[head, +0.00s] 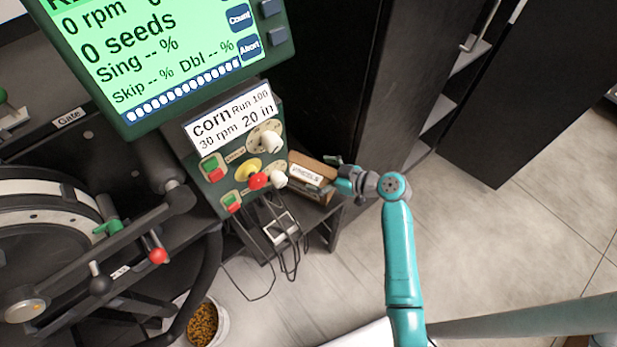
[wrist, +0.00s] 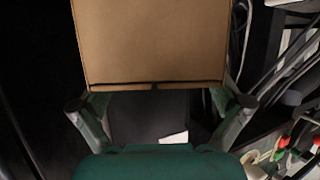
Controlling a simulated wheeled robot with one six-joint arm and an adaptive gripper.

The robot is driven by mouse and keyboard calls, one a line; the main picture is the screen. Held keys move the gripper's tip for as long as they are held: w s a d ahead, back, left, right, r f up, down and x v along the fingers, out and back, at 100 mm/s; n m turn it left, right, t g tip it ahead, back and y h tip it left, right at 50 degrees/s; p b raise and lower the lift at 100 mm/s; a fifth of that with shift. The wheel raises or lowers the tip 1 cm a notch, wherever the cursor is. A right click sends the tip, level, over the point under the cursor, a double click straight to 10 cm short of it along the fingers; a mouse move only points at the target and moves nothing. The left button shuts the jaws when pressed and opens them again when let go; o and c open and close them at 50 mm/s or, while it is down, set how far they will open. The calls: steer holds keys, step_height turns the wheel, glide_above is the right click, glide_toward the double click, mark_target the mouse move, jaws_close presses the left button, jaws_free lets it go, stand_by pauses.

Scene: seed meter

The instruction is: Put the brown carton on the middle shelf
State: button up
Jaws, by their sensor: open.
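The brown carton (head: 306,180), with a white label on its side, sits on a small dark ledge beside the control panel. My gripper (head: 338,172) is at the carton's right end. In the wrist view the carton (wrist: 152,42) fills the top middle, and the fingers of my open gripper (wrist: 157,100) lie on either side of its near edge. I cannot tell whether they touch it. Light shelves show in the dark cabinet, one of them halfway up (head: 438,112); their contents are mostly hidden by its side.
The cabinet's dark door (head: 540,95) stands open at the right. The control panel (head: 235,150) with knobs and a red button is close left of the carton, with cables (head: 282,235) hanging below. A bucket of seed (head: 203,325) stands on the floor. Floor at right is clear.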

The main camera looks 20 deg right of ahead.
mark_target(306, 170)
steer(key=shift+x, duration=1.9)
steer(key=shift+w+r, duration=0.1)
steer(key=shift+r, duration=0.1)
steer(key=c, duration=1.6)
